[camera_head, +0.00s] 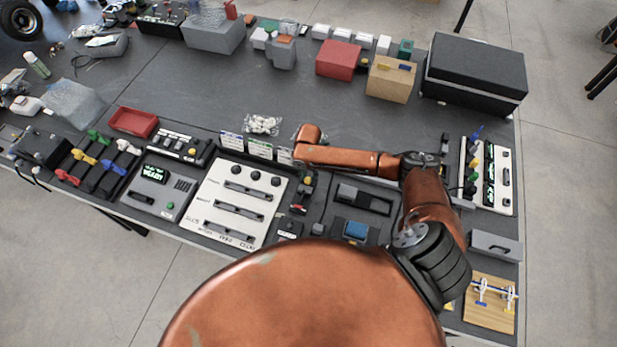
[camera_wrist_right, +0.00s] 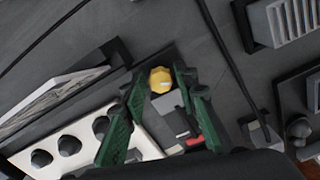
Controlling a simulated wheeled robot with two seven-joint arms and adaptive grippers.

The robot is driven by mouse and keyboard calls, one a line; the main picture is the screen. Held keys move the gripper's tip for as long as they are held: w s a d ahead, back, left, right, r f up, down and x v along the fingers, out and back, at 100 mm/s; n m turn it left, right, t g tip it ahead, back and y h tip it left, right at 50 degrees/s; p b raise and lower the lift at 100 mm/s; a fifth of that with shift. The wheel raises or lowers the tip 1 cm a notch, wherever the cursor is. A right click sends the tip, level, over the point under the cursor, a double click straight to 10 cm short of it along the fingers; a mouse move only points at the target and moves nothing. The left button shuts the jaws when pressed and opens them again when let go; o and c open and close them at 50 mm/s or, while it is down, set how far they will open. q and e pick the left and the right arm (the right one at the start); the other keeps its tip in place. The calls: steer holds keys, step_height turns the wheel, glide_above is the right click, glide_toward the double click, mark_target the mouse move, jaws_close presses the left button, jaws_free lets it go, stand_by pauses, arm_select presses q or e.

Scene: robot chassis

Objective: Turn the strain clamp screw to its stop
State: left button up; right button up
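A round yellow knob (camera_wrist_right: 160,80), which looks like the clamp screw, shows in the right wrist view on top of a small grey block (camera_wrist_right: 167,101). A red piece and a dark base lie just below the block. My right gripper (camera_wrist_right: 160,92) is open, its two green fingers spread on either side of the knob with visible gaps. I cannot tell how far beyond the fingertips the knob sits. In the head view the right gripper (camera_head: 307,178) hangs below the orange wrist, small and partly hidden, beside the white panel. My left gripper is not in view.
A white panel (camera_head: 239,197) with black knobs and sliders stands left of the right gripper, with upright cards (camera_head: 260,148) behind it. A device with a blue top (camera_head: 356,230) stands to the right. A black cable (camera_wrist_right: 228,60) runs past the fingers.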

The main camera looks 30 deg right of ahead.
mark_target(309, 179)
step_height(309, 179, up, 12)
stand_by(0.5)
steer(key=shift+d, duration=0.1)
